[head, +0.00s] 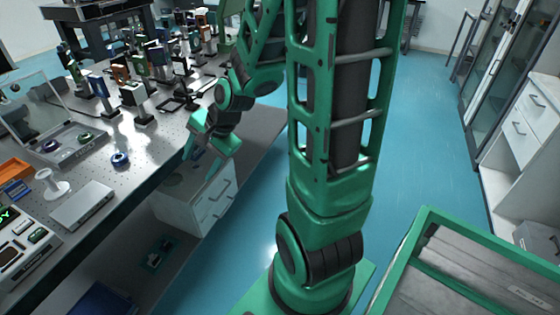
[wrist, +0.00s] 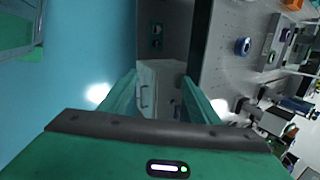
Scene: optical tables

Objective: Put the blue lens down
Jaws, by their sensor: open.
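The blue lens (head: 120,159), a small dark blue ring mount, sits on the bare perforated top of the optical table (head: 140,178), near its front edge. It also shows in the wrist view (wrist: 242,46) at the upper right, apart from my gripper. My green gripper (head: 201,158) is open, pointing down beside the table's edge, to the right of the lens. In the wrist view, nothing shows between its fingers (wrist: 162,98) but the floor-level cabinet beyond.
An open clear-lidded case (head: 72,148) holds other ring mounts left of the lens. A white stand (head: 53,187), a grey box (head: 83,206) and an orange bin (head: 14,170) stand nearby. Several post-mounted optics crowd the table behind. A white drawer cabinet (head: 212,203) stands under the table.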

